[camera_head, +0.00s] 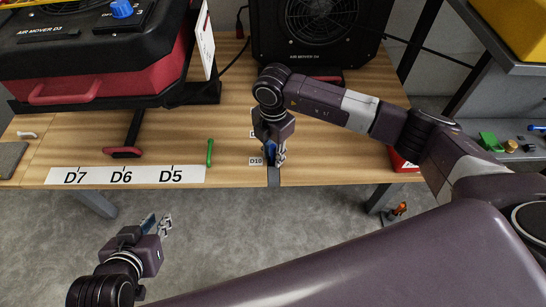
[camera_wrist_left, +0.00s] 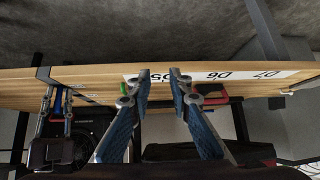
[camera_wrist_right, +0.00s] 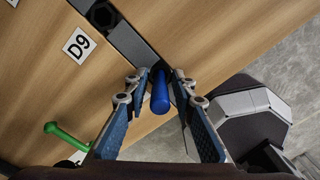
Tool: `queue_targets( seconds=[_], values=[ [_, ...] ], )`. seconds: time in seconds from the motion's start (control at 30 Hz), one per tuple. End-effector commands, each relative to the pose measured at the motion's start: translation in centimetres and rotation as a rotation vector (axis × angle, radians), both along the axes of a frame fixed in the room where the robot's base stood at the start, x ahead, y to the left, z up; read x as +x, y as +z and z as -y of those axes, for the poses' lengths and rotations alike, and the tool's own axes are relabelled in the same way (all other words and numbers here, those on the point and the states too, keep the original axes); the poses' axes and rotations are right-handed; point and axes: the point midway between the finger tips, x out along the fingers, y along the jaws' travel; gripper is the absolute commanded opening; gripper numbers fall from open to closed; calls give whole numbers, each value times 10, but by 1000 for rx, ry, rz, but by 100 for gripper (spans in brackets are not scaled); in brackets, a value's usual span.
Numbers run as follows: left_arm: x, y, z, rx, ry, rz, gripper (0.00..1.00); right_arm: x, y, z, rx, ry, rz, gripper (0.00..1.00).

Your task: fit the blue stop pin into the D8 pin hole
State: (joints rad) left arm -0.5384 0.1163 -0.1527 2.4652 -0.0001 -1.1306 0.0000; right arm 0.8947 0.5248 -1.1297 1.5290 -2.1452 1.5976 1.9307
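My right gripper (camera_head: 274,160) is over the table's front edge, pointing down beside the D10 label (camera_head: 256,161). In the right wrist view its fingers (camera_wrist_right: 160,76) are open, one on each side of the blue stop pin (camera_wrist_right: 160,95). A small gap seems to show on both sides of the pin. The pin's lower end is over the grey metal strip (camera_wrist_right: 130,42); whether it sits in a hole is hidden. I cannot see a D8 label. My left gripper (camera_head: 162,225) is open and empty, in front of the table.
A green pin-like piece (camera_head: 210,152) stands on the table left of my right gripper. A long label strip (camera_head: 125,176) reads D7, D6, D5. A red and black air mover (camera_head: 105,75) and a black fan unit (camera_head: 315,30) stand behind.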

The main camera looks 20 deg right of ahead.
Motion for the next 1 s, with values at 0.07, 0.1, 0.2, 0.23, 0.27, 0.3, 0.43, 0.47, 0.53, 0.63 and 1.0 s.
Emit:
queue_targets(
  seconds=[0.07, 0.1, 0.2, 0.23, 0.27, 0.3, 0.43, 0.47, 0.53, 0.63, 1.0],
  values=[
    [0, 0, 0, 0, 0, -1, 19, 0, 0, 0, 0, 0, 0, 13],
    [0, 0, 0, 0, 0, -1, 19, 0, 0, 0, 0, 0, 0, 8],
    [0, 0, 0, 0, 0, -1, 19, 0, 0, 0, 0, 0, 0, 0],
    [0, 0, 0, 0, 0, -1, 19, 0, 0, 0, 0, 0, 0, 0],
    [0, 0, 0, 0, 0, -2, 19, 0, 0, 0, 0, 0, 0, 0],
    [0, 0, 0, 0, 0, -2, 19, 0, 0, 0, 0, 0, 0, 0],
    [0, 0, 0, 0, 0, -2, 19, 0, 0, 0, 0, 0, 0, 0],
    [0, 0, 0, 0, 0, -2, 19, 0, 0, 0, 0, 0, 0, 0],
    [0, 0, 0, 0, 0, -2, 19, 0, 1, 0, 0, 0, 0, 0],
    [-1, -1, 0, 2, 0, -8, 19, 0, 3, 0, 0, 0, 1, 0],
    [-44, -23, -15, 43, 16, -202, 19, 1, 37, 0, 1, 0, 2, 0]
  ],
)
